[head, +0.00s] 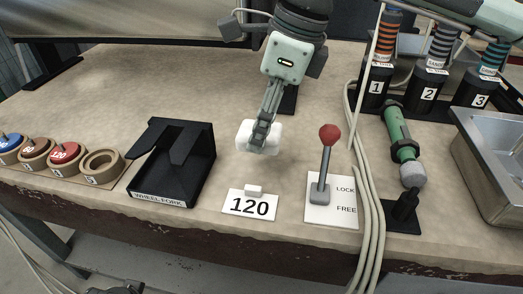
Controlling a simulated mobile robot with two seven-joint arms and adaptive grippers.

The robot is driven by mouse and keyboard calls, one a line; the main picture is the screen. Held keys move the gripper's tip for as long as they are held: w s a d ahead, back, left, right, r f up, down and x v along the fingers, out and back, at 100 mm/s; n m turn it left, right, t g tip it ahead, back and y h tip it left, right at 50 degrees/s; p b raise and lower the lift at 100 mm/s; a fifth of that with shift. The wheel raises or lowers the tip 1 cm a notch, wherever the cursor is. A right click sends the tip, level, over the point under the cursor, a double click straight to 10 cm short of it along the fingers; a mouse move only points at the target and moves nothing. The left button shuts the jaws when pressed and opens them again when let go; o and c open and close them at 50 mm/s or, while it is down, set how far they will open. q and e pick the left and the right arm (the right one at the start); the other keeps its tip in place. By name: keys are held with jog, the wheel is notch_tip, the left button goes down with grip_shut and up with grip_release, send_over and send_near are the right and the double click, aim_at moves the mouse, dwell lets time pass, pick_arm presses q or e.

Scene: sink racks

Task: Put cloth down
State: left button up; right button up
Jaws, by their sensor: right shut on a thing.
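My right gripper (262,138) comes down from the top middle, its fingers closed on a white cloth (244,137). The cloth looks like a small white block around the fingertips. It is low over the beige worktop (180,85), behind the 120 card; whether it touches the worktop I cannot tell. The fingers hide part of the cloth. My left gripper does not show.
A black wheel fork stand (174,195) is at left, beside round holders with discs (65,153). In front are the 120 card (249,205) and a red-knobbed lever (329,135). Cables (368,190), a green tool (401,135), numbered black holders (428,88) and a metal sink (490,135) are at right.

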notch_tip(320, 180, down, 3)
notch_tip(320, 180, down, 3)
jog(key=shift+f, duration=0.1)
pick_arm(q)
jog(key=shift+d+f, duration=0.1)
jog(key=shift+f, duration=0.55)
pick_arm(e)
jog(key=shift+f, duration=0.1)
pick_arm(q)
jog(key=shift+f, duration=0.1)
pick_arm(e)
jog(key=shift+f, duration=0.1)
